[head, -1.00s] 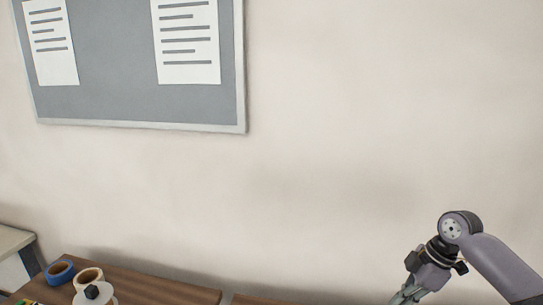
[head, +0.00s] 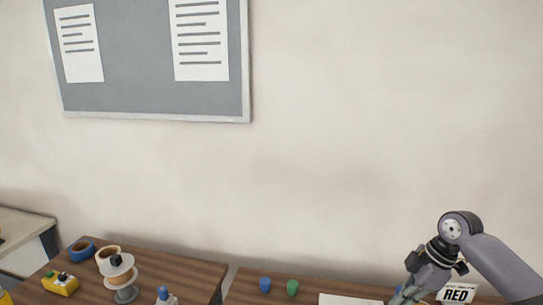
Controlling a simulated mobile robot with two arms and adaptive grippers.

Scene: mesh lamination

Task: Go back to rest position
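My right gripper (head: 408,295) hangs at the lower right of the head view, pointing down over the right-hand wooden table (head: 240,289). Its fingertips are at the bottom edge of the frame, so I cannot tell whether it is open or shut. My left gripper is not in view.
The left wooden table (head: 190,265) holds a blue tape roll (head: 81,250), a tan roll (head: 108,254), a white stand (head: 122,284) and a yellow item (head: 60,284).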

